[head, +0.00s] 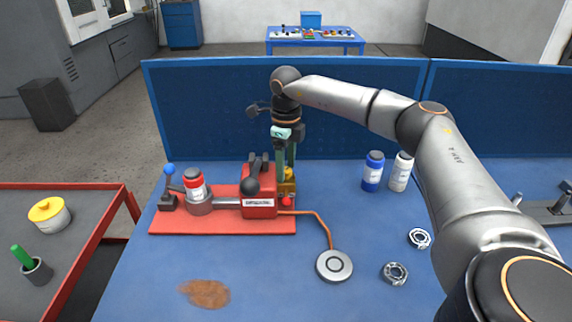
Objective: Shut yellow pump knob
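The yellow pump knob (288,187) is at the back right of a red pump unit (259,206), which sits on a red base plate (225,222) on the blue table. My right gripper (287,168) points straight down with its greenish fingers at the knob, and they partly cover it. A narrow gap shows between the fingers higher up. Whether the tips grip the knob or only stand around it cannot be told. The knob's exact turn is hard to see. My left gripper is not in view.
On the plate are a red-and-white canister (194,184) and a blue-tipped lever (168,185). A copper-coloured hose runs to a round grey disc (334,265). A brown stain (205,293) marks the front; a blue panel (210,110) stands behind.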

